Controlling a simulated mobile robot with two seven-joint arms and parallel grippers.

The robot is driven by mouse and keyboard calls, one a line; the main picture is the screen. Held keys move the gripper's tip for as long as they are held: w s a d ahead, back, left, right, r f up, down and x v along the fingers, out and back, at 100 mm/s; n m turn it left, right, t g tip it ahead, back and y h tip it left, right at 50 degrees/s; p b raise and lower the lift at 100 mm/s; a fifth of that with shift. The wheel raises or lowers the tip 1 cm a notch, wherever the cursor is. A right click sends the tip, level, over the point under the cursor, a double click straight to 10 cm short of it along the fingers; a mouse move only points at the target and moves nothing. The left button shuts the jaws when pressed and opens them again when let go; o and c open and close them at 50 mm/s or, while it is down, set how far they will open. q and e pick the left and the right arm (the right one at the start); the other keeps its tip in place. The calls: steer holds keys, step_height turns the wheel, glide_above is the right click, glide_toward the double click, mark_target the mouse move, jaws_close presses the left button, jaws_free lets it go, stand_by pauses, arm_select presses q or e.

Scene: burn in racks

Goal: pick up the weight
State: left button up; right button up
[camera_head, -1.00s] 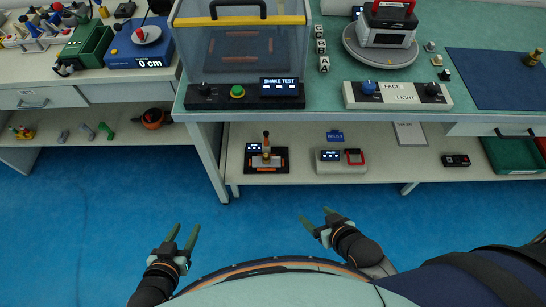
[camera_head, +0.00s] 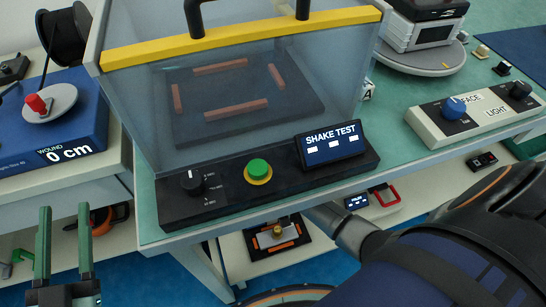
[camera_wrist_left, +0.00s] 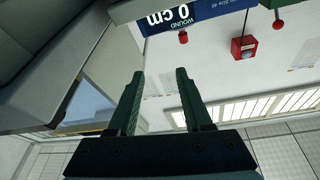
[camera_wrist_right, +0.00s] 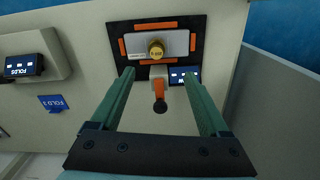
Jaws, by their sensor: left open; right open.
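A small brass weight-like piece (camera_head: 277,232) with a label sits at the middle of a black fixture (camera_head: 262,252) with orange bars on the lower shelf. In the right wrist view the brass piece (camera_wrist_right: 156,49) lies just beyond the fingertips. My right gripper (camera_wrist_right: 157,72) is open and empty, facing the fixture. An orange lever with a black ball end (camera_wrist_right: 159,92) shows between its fingers; contact cannot be told. In the head view its fingers are hidden below the bench. My left gripper (camera_head: 65,208) is open and empty at the left, before the left bench.
The shake test box (camera_head: 240,100) with its control panel (camera_head: 225,195) overhangs the shelf. A panel with a red frame (camera_head: 385,196) stands right of the fixture. A blue winding unit (camera_head: 60,130) is on the left bench. A bench leg (camera_head: 205,268) stands left of the fixture.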

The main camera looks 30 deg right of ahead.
arm_select(q)
steer(key=s+d+r+m+t+h+b, duration=0.1)
steer(key=s+r+m+t+h+b, duration=0.1)
steer(key=s+r+m+h, duration=0.7)
arm_select(e)
glide_above(277, 229)
steer(key=f, duration=0.4)
steer(key=shift+w+a+f, duration=0.15)
steer(key=shift+a+f, duration=0.05)
steer(key=shift+f, duration=0.1)
steer(key=shift+f+b, duration=0.7)
steer(key=shift+f, duration=0.5)
steer(key=f+b, duration=0.2)
steer(key=f, duration=0.1)
steer(key=f+b, duration=0.2)
steer(key=shift+s+d+f, duration=0.1)
steer(key=shift+s+d, duration=0.1)
steer(key=shift+d, duration=0.05)
arm_select(q)
steer(key=f+n, duration=0.1)
steer(key=w+f+n+y, duration=0.1)
steer(key=w+f+n, duration=0.1)
steer(key=shift+w+d+f+n, duration=0.15)
steer(key=shift+w+d+n, duration=0.15)
steer(key=shift+n, duration=0.1)
arm_select(e)
jaws_close()
